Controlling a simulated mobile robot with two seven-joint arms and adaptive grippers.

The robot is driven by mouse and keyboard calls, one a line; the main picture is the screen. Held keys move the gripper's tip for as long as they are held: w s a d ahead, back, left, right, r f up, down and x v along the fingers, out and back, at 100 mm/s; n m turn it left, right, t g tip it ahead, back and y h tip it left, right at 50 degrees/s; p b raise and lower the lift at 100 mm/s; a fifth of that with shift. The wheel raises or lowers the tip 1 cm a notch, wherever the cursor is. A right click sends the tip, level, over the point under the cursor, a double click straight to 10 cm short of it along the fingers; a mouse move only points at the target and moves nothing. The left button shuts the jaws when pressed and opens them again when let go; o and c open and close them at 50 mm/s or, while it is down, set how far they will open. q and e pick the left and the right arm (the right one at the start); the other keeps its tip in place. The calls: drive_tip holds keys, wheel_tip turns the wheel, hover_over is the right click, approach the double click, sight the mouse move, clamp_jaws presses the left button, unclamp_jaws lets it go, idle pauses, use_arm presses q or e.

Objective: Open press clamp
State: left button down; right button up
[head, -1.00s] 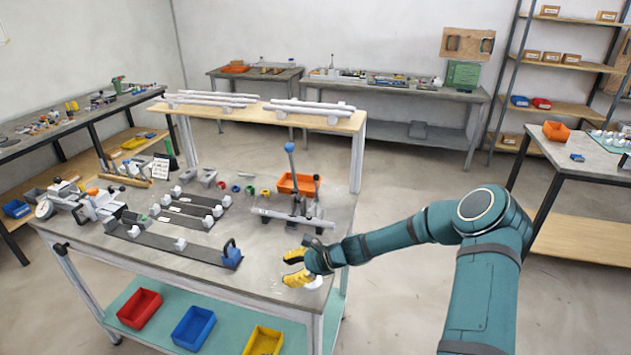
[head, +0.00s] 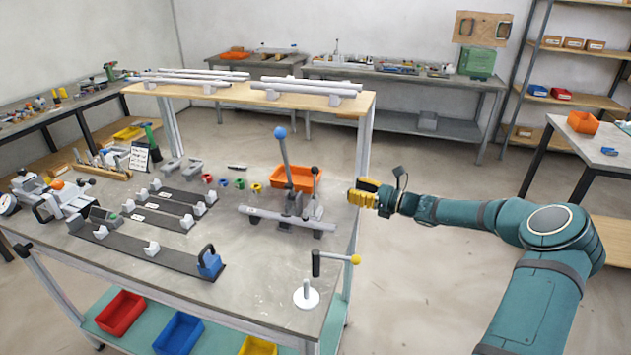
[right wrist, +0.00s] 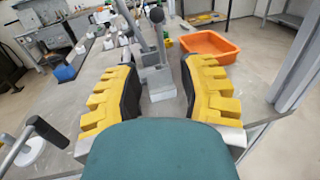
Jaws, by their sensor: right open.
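The press (head: 296,205) stands near the right end of the grey bench, with a tall lever topped by a blue ball (head: 280,132) and a shorter upright lever with a dark ball (head: 314,171). A pale tube or bar (head: 262,213) lies across its base. My right gripper (head: 358,194) is open and empty, in the air to the right of the press. In the right wrist view the open yellow fingers (right wrist: 160,75) point towards the press, whose dark ball (right wrist: 157,15) shows beyond the gap between them. My left gripper is not in view.
An orange bin (head: 297,178) sits behind the press. A white round-based stand (head: 306,296) with a dark handle and yellow knob stands at the bench's front right. Dark rails with grey blocks and a blue clamp (head: 208,263) lie left. A raised shelf (head: 340,103) holds tubes behind.

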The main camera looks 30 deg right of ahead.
sight(315, 177)
drive_tip(key=b+x, duration=0.1)
drive_tip(key=x, duration=1.2)
drive_tip(key=shift+w+a+b, duration=0.15)
drive_tip(key=shift+a+b, duration=0.05)
drive_tip(key=shift+b, duration=0.1)
clamp_jaws()
